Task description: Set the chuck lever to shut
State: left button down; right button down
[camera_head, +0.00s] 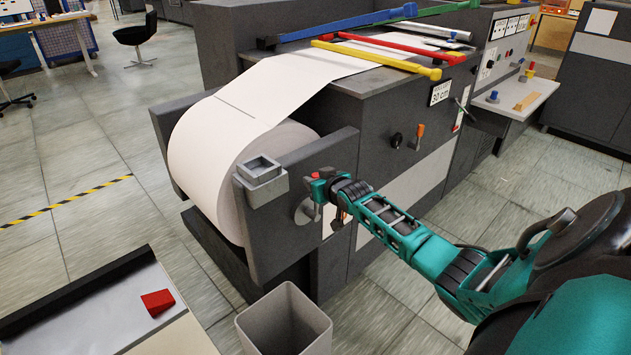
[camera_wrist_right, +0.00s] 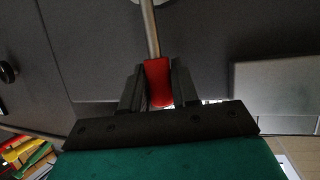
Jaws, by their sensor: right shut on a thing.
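The chuck lever is a thin metal rod with a red grip (camera_wrist_right: 158,82); in the right wrist view the rod runs up from the grip toward a round pale part at the top edge. My right gripper (camera_wrist_right: 158,88) has its two black fingers shut on the red grip, one on each side. In the head view my right gripper (camera_head: 324,190) is at the end of the paper roll's dark side arm, close to the round metal chuck plate (camera_head: 305,211). The lever is mostly hidden there by the gripper. My left gripper is not in view.
A large white paper roll (camera_head: 222,165) feeds up into the dark press (camera_head: 400,125). A grey open box (camera_head: 262,180) sits on the side arm. A grey bin (camera_head: 284,325) stands on the floor below. A table with a red wedge (camera_head: 158,302) is at lower left.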

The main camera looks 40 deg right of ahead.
jog(key=shift+a, duration=0.1)
jog(key=c, duration=0.9)
grip_release()
jog(key=shift+c, duration=0.2)
jog(key=shift+s+a+r+p, duration=0.1)
jog(key=shift+s+r+p, duration=0.15)
jog(key=shift+s, duration=0.2)
jog(key=p+v, duration=0.2)
jog(key=v, duration=1)
jog(key=shift+a+f, duration=0.1)
jog(key=shift+f, duration=0.05)
